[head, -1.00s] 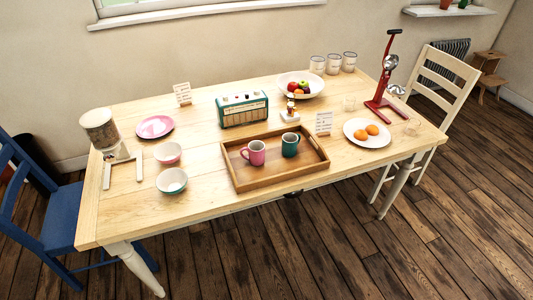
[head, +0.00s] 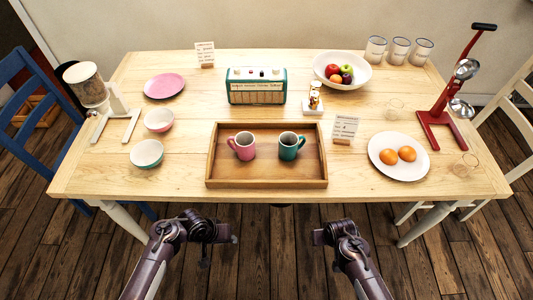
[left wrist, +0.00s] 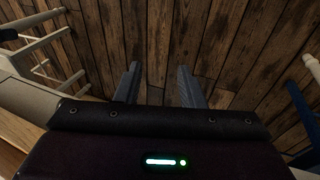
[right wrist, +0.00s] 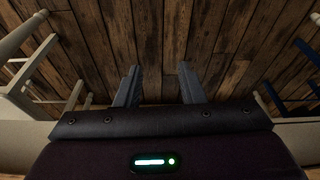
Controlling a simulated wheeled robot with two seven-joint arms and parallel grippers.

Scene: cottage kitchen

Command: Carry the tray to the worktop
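The wooden tray (head: 267,183) lies flat near the front edge of the table. A pink mug (head: 243,147) and a teal mug (head: 289,147) stand upright in it. My left gripper (head: 233,239) and my right gripper (head: 318,237) are in front of the table, short of its front edge, apart from the tray. In the left wrist view the left fingers (left wrist: 159,86) are spread with only floor between them. In the right wrist view the right fingers (right wrist: 157,86) are also spread and empty.
A radio (head: 256,86) is behind the tray. A card (head: 344,129), a plate of oranges (head: 384,165) and a red press (head: 437,128) are right. Chairs flank both ends.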

